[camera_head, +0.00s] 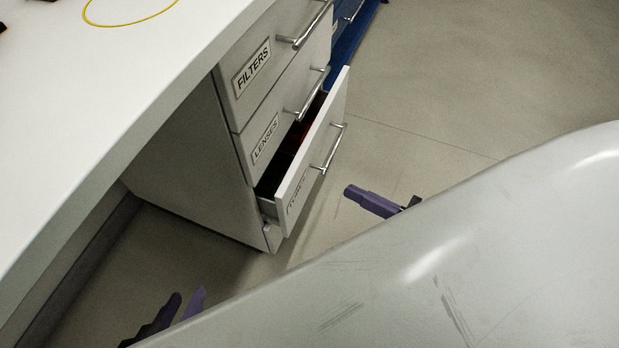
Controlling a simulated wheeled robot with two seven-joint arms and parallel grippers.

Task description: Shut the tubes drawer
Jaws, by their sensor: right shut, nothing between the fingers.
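The tubes drawer (316,146) is the lowest of the labelled drawers in the white cabinet and stands partly pulled out. Its label is dim and hard to read; its front carries a silver bar handle (334,148). Something orange-red shows inside. My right gripper (349,191) is shut and empty, to the right of the drawer front and apart from it in the picture. My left gripper (188,294) is at the lower left, with a gap between its two purple fingers and nothing seen between them. Its lower part is hidden by a large pale surface.
The FILTERS drawer (258,62) and LENSES drawer (268,130) above look shut, with handles sticking out. The white bench top (90,90) overhangs at the left. A blue cabinet (345,35) stands behind. Open floor (450,90) lies to the right.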

